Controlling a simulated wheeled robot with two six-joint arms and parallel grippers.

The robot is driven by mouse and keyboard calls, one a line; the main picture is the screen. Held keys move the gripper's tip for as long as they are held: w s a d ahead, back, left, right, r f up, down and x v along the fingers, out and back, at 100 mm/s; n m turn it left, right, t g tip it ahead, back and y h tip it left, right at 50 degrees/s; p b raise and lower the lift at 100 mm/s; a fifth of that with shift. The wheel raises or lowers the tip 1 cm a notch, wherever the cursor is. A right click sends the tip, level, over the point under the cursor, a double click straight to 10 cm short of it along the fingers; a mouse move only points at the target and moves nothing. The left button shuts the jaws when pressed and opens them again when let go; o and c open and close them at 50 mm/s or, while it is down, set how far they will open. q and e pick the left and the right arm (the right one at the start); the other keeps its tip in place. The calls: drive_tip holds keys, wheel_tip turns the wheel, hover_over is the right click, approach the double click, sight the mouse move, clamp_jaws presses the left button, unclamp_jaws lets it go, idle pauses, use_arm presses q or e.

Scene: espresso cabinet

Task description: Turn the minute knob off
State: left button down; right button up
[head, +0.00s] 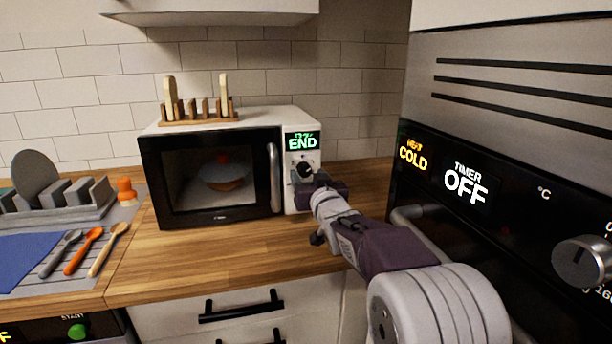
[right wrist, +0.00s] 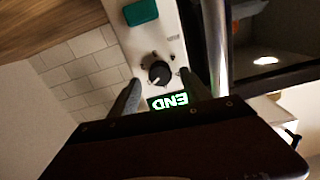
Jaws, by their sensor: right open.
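The white microwave (head: 258,124) stands on the wooden counter with a control panel on its right side. The panel has a green display (head: 302,142) reading END, and below it a dark round minute knob (head: 305,169). My right gripper (head: 303,181) is at the panel, in front of and just below the knob. In the right wrist view, the knob (right wrist: 159,73) lies between the two open fingers of the right gripper (right wrist: 161,78), with visible gaps on both sides. A green button (right wrist: 140,12) shows on the panel beyond the knob. My left gripper is out of view.
The microwave door handle (head: 274,178) is close beside the panel and one finger. An oven (head: 500,200) with a display reading TIMER OFF stands at the right. A wooden rack (head: 198,118) sits on the microwave. Spoons (head: 88,248) lie at the left; the counter front is clear.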

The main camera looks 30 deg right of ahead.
sight(304, 170)
drive_tip(key=shift+x, duration=1.45)
clamp_jaws()
drive_tip(key=shift+f+n+b, duration=0.15)
drive_tip(key=shift+n+b, duration=0.7)
drive_tip(key=shift+n, duration=0.25)
drive_tip(key=n+b, duration=0.2)
drive_tip(key=n, duration=0.1)
drive_tip(key=shift+n, duration=0.3)
drive_tip(key=n+b, duration=0.2)
drive_tip(key=n, duration=0.1)
drive_tip(key=shift+n+b, duration=0.55)
drive_tip(key=shift+n, duration=0.95)
